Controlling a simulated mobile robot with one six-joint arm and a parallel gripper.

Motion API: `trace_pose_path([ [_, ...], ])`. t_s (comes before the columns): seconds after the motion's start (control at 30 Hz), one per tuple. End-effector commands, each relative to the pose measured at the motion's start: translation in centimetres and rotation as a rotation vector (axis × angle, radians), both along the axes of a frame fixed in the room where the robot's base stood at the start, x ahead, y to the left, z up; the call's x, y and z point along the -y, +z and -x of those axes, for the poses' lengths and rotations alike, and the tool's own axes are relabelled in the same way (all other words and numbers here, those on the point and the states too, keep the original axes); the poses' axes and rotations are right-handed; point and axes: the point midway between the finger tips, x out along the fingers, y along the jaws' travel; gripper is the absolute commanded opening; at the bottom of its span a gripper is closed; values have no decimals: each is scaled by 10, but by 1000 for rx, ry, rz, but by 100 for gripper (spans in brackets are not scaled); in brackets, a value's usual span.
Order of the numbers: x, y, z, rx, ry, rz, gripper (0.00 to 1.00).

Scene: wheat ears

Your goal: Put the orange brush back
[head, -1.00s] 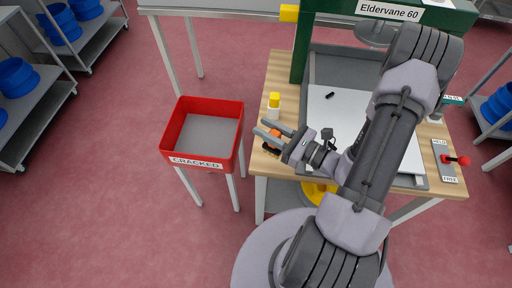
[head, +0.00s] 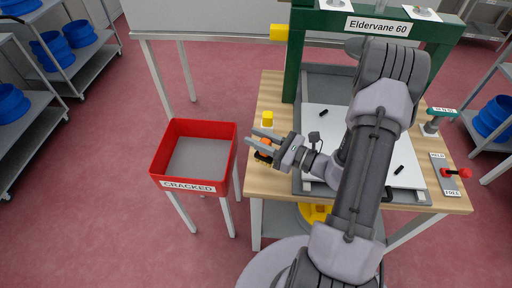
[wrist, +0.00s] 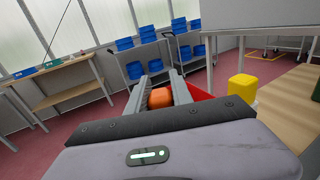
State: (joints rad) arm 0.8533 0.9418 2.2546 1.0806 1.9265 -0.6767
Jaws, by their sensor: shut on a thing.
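The orange brush (head: 265,142) is at the left edge of the wooden workbench (head: 262,187), with its dark part just below the orange. My gripper (head: 254,145) is shut on it. In the wrist view the orange part (wrist: 160,97) sits between the two fingers. Its lower side is hidden there. I cannot tell whether the brush touches the bench top.
A red bin (head: 193,187) labelled CRACKED stands left of the bench. A green press frame (head: 300,55) and a white plate (head: 325,118) with small black pieces are to the right.

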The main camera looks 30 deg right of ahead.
Motion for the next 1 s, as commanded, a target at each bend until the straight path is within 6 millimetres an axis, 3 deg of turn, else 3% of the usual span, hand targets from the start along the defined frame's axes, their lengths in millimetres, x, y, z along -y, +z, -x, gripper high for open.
trace_pose_path([
  [0.2,-1,-38,-6,-1,0,-1,0],
  [0.53,-1,-39,-6,1,0,1,0],
  [0.57,-1,-39,-6,1,0,1,29],
  [0.67,-1,-38,-6,1,0,1,48],
  [1.0,-1,-34,-6,1,0,1,49],
])
